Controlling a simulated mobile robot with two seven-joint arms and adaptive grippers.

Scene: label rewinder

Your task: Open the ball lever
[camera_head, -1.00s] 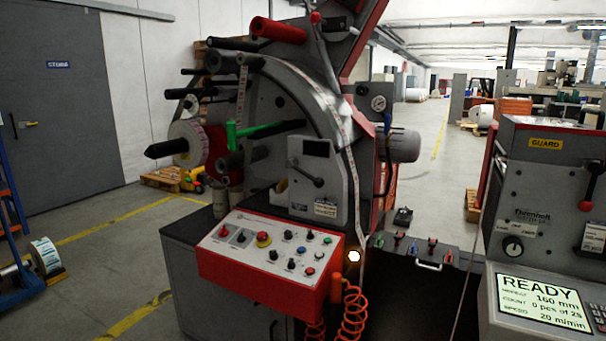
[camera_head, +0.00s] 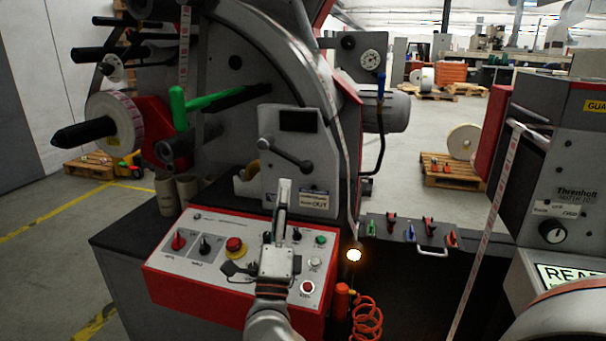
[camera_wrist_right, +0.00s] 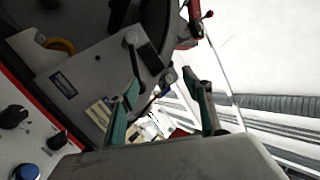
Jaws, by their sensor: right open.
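The ball lever (camera_head: 285,155) is a dark rod with rounded ends on the grey front plate (camera_head: 323,152) of the rewinder. It slants down to the right in the head view. My right gripper (camera_head: 281,208) is below it, over the red-edged control panel, apart from the lever in the head view. In the right wrist view the right gripper (camera_wrist_right: 162,100) is open, its two green-lined fingers wide apart. The lever (camera_wrist_right: 134,58) shows there beyond the fingers, partly overlapped by the left one. My left gripper is not in view.
The control panel (camera_head: 185,262) carries knobs and a red emergency button (camera_head: 235,246). A green-handled bar (camera_head: 205,102) juts out left of the plate. A glowing lamp (camera_head: 354,255) and an orange coiled hose (camera_head: 366,318) are right of the panel.

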